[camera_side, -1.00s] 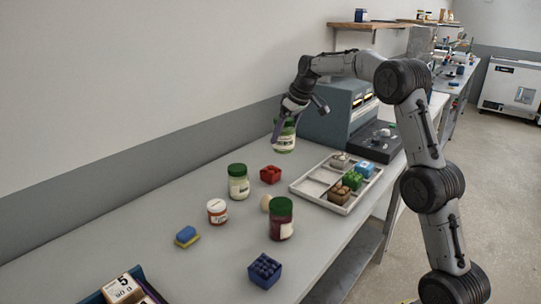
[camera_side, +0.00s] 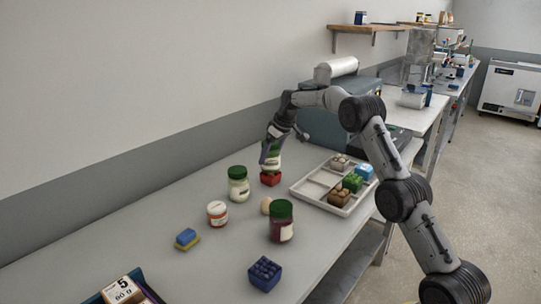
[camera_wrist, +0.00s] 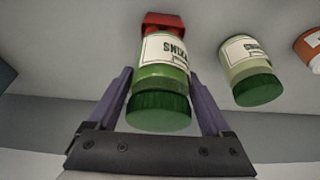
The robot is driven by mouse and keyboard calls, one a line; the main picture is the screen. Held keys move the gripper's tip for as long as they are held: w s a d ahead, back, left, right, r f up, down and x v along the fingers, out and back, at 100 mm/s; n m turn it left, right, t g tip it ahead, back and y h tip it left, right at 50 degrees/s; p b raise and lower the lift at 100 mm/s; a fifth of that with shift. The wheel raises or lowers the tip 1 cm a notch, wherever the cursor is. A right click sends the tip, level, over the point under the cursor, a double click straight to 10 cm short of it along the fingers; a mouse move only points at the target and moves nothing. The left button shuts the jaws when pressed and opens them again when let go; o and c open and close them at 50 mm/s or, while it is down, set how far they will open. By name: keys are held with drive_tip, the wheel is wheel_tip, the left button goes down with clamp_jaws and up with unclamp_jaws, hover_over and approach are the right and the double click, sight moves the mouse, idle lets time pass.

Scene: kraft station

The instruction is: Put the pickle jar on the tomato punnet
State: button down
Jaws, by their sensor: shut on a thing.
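The pickle jar (camera_side: 275,160), green with a white label, is held upright in my gripper (camera_side: 268,152). In the wrist view the jar (camera_wrist: 163,78) stands between the two purple fingers (camera_wrist: 160,98), its green lid nearest the camera. The red tomato punnet (camera_side: 270,180) is on the table directly below the jar. In the wrist view the punnet (camera_wrist: 163,20) shows past the jar's far end, partly hidden by it. I cannot tell whether the jar's base touches the punnet.
A green-lidded jar (camera_side: 238,184) stands left of the punnet. A divided tray (camera_side: 300,190) with several punnets lies to the right.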

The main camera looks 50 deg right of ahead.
drive_tip(key=shift+f, duration=0.15)
unclamp_jaws()
drive_tip(key=shift+f, duration=0.1)
drive_tip(key=v, duration=1.1)
drive_tip(key=s+a+r, duration=0.5)
drive_tip(key=s+a, duration=0.3)
drive_tip(key=s+a+r, duration=0.5)
drive_tip(key=s+a, duration=0.3)
drive_tip(key=a, duration=0.1)
drive_tip(key=s+a+f, duration=0.2)
drive_tip(key=s+f, duration=0.1)
drive_tip(key=s, duration=0.5)
drive_tip(key=s+a+f, duration=0.3)
drive_tip(key=s, duration=0.5)
drive_tip(key=s+a+f+t, duration=0.1)
drive_tip(key=s+a+f, duration=0.2)
drive_tip(key=s, duration=0.5)
drive_tip(key=shift+s+f, duration=0.25)
drive_tip(key=shift+f, duration=0.3)
